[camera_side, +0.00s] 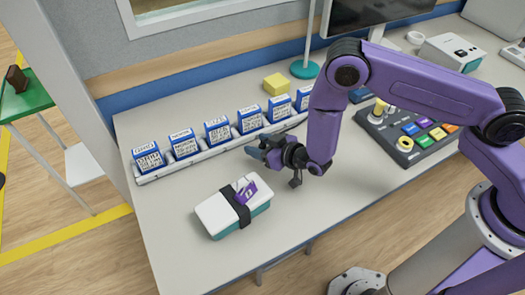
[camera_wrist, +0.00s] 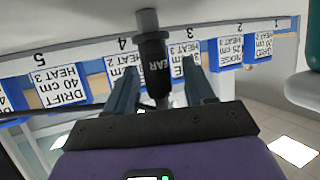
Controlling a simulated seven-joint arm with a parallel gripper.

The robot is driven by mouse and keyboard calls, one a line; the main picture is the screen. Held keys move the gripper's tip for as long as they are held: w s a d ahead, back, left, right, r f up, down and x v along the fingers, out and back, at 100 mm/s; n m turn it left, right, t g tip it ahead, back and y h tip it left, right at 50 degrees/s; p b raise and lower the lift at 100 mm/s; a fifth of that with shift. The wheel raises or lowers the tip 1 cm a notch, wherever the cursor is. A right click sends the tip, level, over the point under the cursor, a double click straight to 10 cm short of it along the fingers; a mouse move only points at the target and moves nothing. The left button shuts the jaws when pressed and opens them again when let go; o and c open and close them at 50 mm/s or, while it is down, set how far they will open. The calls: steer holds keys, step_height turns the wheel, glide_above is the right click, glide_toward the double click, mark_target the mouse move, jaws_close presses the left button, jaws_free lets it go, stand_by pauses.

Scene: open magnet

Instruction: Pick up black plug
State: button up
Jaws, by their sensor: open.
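In the wrist view a black cylinder (camera_wrist: 154,52), seemingly the black plug, has pale lettering ending in "EAR" and a narrower grey part at its upper end in the picture. It lies between the two blue-grey fingers of my gripper (camera_wrist: 160,70), with a gap showing on each side. The jaws are apart. In the side view my gripper (camera_side: 256,153) is low over the table, in front of the row of blue blocks. I cannot make out the plug there; the gripper seems to hide it.
Several labelled blue blocks (camera_side: 183,143) stand along a white rail (camera_side: 160,174) behind the gripper. A white and teal case (camera_side: 216,214) with a black strap lies in front. A yellow block (camera_side: 276,84) sits at the back. A button panel (camera_side: 420,140) is at right. Front right table is clear.

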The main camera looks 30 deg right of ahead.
steer(key=shift+w+a+f, duration=0.1)
steer(key=shift+w+f, duration=0.05)
steer(key=shift+w, duration=0.2)
jaws_close()
